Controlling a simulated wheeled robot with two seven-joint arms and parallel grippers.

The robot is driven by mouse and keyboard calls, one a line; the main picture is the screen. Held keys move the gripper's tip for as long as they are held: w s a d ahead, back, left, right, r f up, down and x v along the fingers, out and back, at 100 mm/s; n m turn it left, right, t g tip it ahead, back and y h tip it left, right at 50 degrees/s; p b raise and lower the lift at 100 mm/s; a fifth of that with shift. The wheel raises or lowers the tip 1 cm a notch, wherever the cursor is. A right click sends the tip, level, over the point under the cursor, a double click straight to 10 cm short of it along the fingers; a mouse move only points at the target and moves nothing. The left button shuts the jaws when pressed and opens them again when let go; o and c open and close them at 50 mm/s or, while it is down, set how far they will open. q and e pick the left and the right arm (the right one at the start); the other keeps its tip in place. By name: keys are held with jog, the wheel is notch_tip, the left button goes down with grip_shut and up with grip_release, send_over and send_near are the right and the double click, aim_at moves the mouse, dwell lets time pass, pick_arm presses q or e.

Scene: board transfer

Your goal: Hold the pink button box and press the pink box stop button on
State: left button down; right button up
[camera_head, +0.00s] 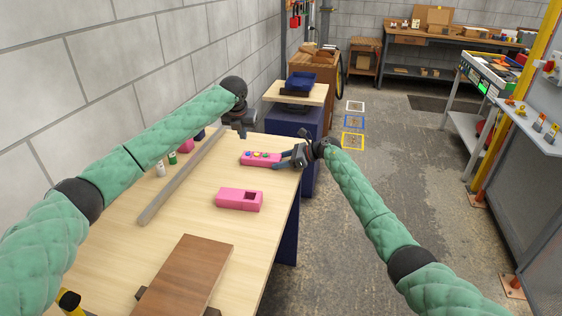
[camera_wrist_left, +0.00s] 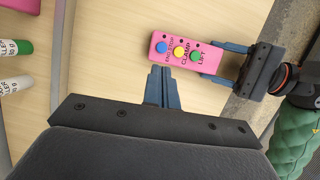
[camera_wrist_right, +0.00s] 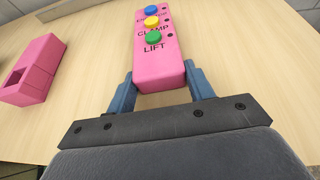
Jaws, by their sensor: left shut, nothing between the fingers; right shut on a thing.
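The pink button box (camera_head: 258,160) is at the far right edge of the wooden table. It carries blue, yellow and green buttons, with CLAMP and LIFT labels by the yellow and green ones. My right gripper (camera_head: 283,160) is shut on its green-button end, one finger on each side, as the right wrist view (camera_wrist_right: 160,85) shows. My left gripper (camera_head: 242,134) is shut and empty above the table, behind and left of the box. In the left wrist view its closed fingertips (camera_wrist_left: 160,70) appear just beside the box's long edge near the blue button. Their height above it is unclear.
A second pink box (camera_head: 239,200) with a rectangular opening lies nearer on the table. A long grey bar (camera_head: 184,175) lies along the left, with small bottles (camera_head: 172,158) beyond it. A brown board (camera_head: 186,273) lies at the front. Bare tabletop lies between them.

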pick_arm(q)
jog(key=a+f, duration=0.1)
jog(key=a, duration=0.4)
notch_tip(320, 180, up, 3)
jog(key=n+t+h, duration=0.4)
send_over(246, 156)
jog(key=shift+f, duration=4.35)
jog(key=shift+f, duration=0.2)
jog(key=shift+f, duration=0.2)
